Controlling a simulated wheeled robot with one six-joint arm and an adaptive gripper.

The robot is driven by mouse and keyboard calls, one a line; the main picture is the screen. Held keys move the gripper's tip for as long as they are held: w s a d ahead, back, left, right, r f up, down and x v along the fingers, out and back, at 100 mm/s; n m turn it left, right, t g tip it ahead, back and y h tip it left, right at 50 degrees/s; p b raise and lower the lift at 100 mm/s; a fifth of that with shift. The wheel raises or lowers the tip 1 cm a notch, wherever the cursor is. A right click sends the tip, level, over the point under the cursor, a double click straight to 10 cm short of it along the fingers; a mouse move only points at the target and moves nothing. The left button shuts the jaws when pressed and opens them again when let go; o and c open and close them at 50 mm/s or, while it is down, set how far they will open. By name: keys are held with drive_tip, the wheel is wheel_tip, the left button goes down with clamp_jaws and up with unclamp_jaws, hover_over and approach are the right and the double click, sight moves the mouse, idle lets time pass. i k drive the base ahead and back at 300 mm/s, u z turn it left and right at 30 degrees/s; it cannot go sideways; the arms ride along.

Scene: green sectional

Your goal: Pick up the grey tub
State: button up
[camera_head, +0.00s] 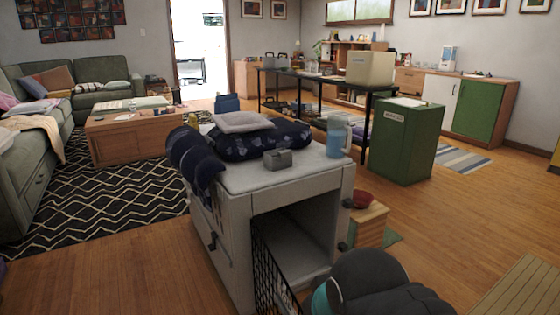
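A small grey tub (277,160) sits upright on the flat top of a pale grey crate-like cabinet (315,181), near the middle of the picture. Dark patterned cushions lie right behind it, and a blue jug (337,136) with a light handle stands to its right. The tub's front and top show clearly. My gripper is not in view.
A pale cushion (243,122) lies on the dark patterned cushion (262,141). The cabinet's front is open, with a black wire door (272,275). A small wooden box (371,224) with a red bowl (361,199) stands right. Wooden floor (455,220) is clear farther right.

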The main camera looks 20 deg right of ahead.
sight(274, 160)
drive_tip(key=k, duration=0.5)
drive_tip(key=z, duration=1.1)
drive_tip(key=i, duration=2.5)
drive_tip(key=u, duration=2.75)
